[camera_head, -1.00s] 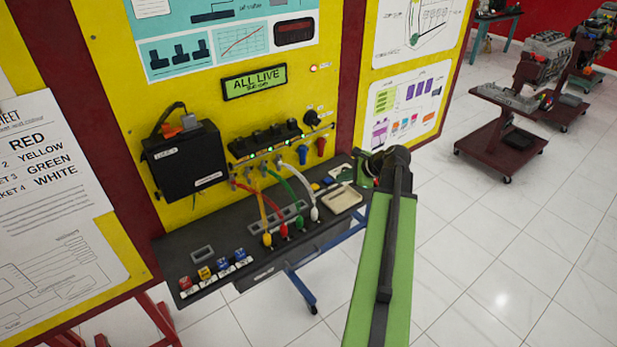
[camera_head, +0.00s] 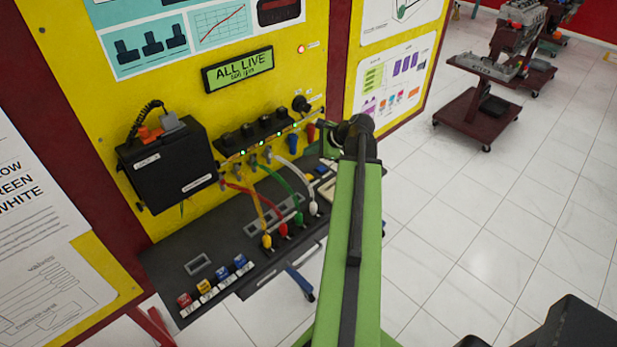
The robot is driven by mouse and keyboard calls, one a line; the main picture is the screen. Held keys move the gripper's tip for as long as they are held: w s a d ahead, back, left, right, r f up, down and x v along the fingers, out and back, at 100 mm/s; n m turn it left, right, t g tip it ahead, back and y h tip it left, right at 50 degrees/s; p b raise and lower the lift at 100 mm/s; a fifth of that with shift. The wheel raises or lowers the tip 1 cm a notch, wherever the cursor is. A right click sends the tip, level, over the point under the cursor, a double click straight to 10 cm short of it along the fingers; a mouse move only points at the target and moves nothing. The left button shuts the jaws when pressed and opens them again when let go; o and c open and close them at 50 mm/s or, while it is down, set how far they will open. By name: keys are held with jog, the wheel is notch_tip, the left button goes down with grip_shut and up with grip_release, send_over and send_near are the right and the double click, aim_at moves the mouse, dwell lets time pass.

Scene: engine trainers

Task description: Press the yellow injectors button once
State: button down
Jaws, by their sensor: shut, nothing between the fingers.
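The yellow button (camera_head: 204,287) is small and sits on the front left part of the dark shelf (camera_head: 165,258) below the yellow panel. It stands in a row between a red button (camera_head: 185,299) and two blue buttons; each has a white label in front, too small to read. My green arm reaches up from the bottom edge, well to the right of the row, with its dark joint near the shelf's right end. Nothing of mine touches the button.
A black box (camera_head: 170,168) hangs on the panel above the shelf. Coloured cables (camera_head: 290,180) arch from the panel to the shelf. The display (camera_head: 238,68) reads ALL LIVE. Dark red wheeled stands (camera_head: 480,118) are at the back right. The tiled floor at right is largely free.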

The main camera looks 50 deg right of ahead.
aim_at(311, 178)
notch_tip(311, 178, down, 8)
jog(key=b, duration=0.8)
jog(key=shift+s+d+f, duration=0.1)
jog(key=shift+s+f, duration=0.05)
jog(key=shift+f, duration=0.05)
dwell(1.3)
jog(key=shift+f+b, duration=0.4)
jog(key=shift+f, duration=0.05)
jog(key=shift+f+b, duration=0.45)
dwell(0.4)
jog(key=shift+r, duration=0.15)
jog(key=shift+r+p, duration=0.75)
jog(key=shift+p, duration=0.15)
notch_tip(311, 178, up, 5)
jog(key=p, duration=0.5)
jog(key=shift+r, duration=0.1)
